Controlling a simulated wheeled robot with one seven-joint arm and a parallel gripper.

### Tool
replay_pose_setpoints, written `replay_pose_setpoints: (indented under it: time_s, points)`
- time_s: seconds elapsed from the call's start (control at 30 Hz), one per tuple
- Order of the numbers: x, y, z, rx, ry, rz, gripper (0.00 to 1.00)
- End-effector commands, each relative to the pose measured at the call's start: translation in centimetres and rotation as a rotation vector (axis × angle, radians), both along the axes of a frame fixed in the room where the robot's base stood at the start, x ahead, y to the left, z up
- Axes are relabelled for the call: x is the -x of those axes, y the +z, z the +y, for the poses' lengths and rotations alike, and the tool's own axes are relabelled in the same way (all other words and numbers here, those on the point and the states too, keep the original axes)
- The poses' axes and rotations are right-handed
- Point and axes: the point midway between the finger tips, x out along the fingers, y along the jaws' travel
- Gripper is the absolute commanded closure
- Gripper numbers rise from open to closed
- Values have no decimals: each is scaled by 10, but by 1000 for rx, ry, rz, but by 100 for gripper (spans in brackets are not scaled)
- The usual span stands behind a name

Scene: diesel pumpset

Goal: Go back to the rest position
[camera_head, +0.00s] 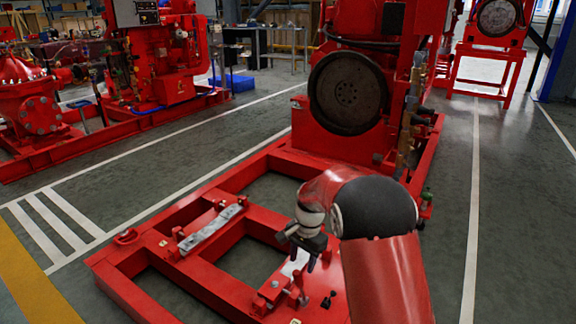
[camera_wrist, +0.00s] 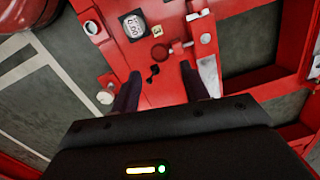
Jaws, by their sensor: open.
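My gripper (camera_head: 304,256) is above the front right part of the red base frame (camera_head: 215,269) in the head view. In the wrist view my gripper (camera_wrist: 160,82) shows two dark fingers spread apart with nothing between them. Below and beyond the fingers lies a red plate of the frame (camera_wrist: 160,98). A small black part (camera_wrist: 153,72) lies on that plate close to the fingers; it also shows in the head view (camera_head: 328,300). My arm reaches forward from the lower right and hides part of the frame.
A red engine with a dark round flywheel (camera_head: 348,92) stands on the frame's far end. A grey metal bar (camera_head: 212,229) lies on the frame's left part. In the wrist view a round gauge (camera_wrist: 135,26) lies on the plate. Another red pumpset (camera_head: 160,65) stands at the left. Open floor (camera_head: 514,220) lies right.

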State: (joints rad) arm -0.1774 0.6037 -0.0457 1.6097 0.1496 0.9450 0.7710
Motion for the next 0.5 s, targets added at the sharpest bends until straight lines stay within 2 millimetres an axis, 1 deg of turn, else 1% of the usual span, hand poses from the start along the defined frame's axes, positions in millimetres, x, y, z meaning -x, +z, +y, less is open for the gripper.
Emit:
replay_pose_setpoints:
  time_s: [0.03,0.07,0.17,0.2,0.27,0.3,0.37,0.4,0.47,0.5]
  points:
    - [4,16,-3,-2,12,-19,55]
    - [8,26,-6,-3,25,-31,55]
    - [28,69,-17,-2,83,-84,55]
    - [40,87,-23,0,112,-108,55]
    - [58,113,-31,5,157,-145,55]
    - [72,128,-36,9,187,-169,55]
    - [92,149,-44,19,234,-206,55]
    - [107,162,-49,27,265,-230,55]
    - [129,179,-55,40,309,-265,55]
    - [144,189,-60,50,338,-288,55]
